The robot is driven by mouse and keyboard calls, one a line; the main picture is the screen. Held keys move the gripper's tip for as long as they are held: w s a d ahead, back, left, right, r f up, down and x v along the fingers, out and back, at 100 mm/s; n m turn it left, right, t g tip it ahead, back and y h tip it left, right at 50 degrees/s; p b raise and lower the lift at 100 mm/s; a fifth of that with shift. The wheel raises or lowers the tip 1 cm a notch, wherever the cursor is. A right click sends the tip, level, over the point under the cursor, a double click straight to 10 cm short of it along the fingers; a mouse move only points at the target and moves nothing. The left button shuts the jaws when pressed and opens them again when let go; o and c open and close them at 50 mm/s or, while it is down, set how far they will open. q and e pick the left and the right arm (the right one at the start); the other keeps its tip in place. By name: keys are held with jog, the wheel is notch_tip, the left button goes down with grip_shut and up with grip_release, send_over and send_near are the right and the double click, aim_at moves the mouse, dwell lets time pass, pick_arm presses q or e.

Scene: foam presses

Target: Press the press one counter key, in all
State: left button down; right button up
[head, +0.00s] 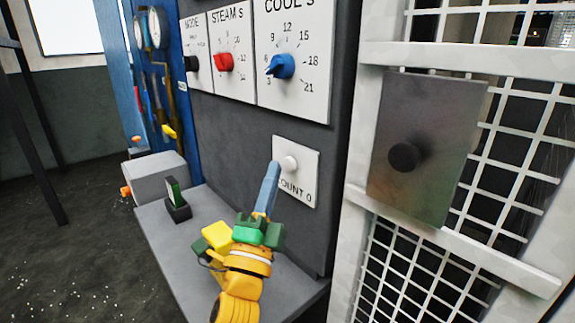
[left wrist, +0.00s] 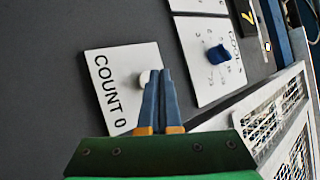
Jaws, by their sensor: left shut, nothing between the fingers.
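The counter key is a round white button (head: 289,163) on a white plate (head: 308,190) marked "COUNT 0", set in the dark grey panel. It also shows in the left wrist view as a white button (left wrist: 148,77), partly hidden by the fingers. My left gripper (head: 276,166) is shut and empty, its blue fingers pointing up at the panel. Its tips are at the left edge of the button in the head view. In the left wrist view the fingertips (left wrist: 162,74) overlap the button's right side. I cannot tell whether they touch it. My right gripper is not in view.
Above are dials: a blue COOL knob (head: 280,66), a red STEAM knob (head: 223,62) and a black MODE knob (head: 191,63). A grey shelf (head: 152,222) juts out below, carrying a small dark holder (head: 178,207). A white mesh gate (head: 432,57) with a grey plate stands right.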

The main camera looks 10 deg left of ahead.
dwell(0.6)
pick_arm(q)
jog(key=shift+w+d, duration=0.25)
jog(key=shift+w, duration=0.1)
jog(key=shift+w+d+b, duration=0.25)
jog(key=shift+w+b, duration=0.1)
dwell(0.6)
jog(key=shift+s+a, duration=0.15)
jog(key=shift+s+a+p, duration=0.3)
jog(key=shift+s+p, duration=0.1)
jog(key=shift+s, duration=0.1)
jog(key=s+a+p, duration=0.1)
jog(key=s, duration=0.1)
jog(key=s+a, duration=0.2)
jog(key=shift+p, duration=0.4)
